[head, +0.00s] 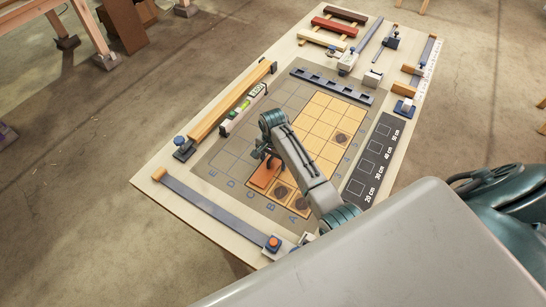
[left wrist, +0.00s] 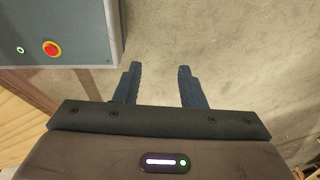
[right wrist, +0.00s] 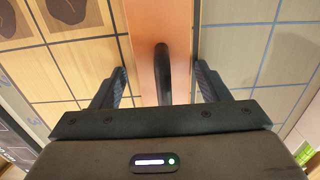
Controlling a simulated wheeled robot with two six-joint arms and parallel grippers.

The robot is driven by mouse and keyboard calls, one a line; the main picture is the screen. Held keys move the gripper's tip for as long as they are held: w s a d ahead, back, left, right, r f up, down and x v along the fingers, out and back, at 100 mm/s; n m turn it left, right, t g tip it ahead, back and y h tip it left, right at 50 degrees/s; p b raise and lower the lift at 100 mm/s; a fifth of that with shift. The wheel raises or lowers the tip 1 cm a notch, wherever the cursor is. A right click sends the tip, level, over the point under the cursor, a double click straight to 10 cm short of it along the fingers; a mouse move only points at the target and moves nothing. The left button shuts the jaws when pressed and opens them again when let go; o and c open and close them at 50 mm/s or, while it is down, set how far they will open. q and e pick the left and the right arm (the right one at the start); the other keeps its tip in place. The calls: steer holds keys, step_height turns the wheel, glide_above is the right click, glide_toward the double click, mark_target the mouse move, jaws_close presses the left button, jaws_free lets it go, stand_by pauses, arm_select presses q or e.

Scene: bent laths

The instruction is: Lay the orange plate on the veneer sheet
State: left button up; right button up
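The orange plate (head: 262,177) lies at the near left edge of the tan gridded veneer sheet (head: 325,104). In the right wrist view the plate (right wrist: 146,50) runs between the sheet (right wrist: 60,75) on the left and a greyer gridded mat on the right. A dark bar-shaped handle (right wrist: 162,70) stands on the plate. My right gripper (right wrist: 158,82) is open, with its fingers apart on either side of the plate and handle. In the head view my right arm partly hides the plate. My left gripper (left wrist: 157,85) is open and empty above the floor.
The grey mat (head: 222,165) surrounds the sheet on the workbench. A long wooden lath (head: 230,103), a level (head: 243,110), a slotted dark bar (head: 332,86) and a black size strip (head: 372,160) lie around it. Dark round marks (head: 341,137) show on the sheet.

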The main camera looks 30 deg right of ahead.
mark_target(273, 158)
steer(key=shift+o, duration=0.3)
steer(key=shift+s+a+r, duration=0.1)
steer(key=shift+s+r, duration=0.15)
steer(key=shift+w+r, duration=0.2)
step_height(273, 158, up, 8)
steer(key=b, duration=0.3)
step_height(273, 158, up, 3)
steer(key=shift+f, duration=0.15)
arm_select(q)
steer(key=shift+s+f, duration=0.25)
steer(key=shift+f, duration=0.5)
steer(key=shift+s+f, duration=0.25)
steer(key=shift+f, duration=0.45)
arm_select(e)
steer(key=shift+s+r, duration=0.1)
steer(key=shift+r, duration=0.35)
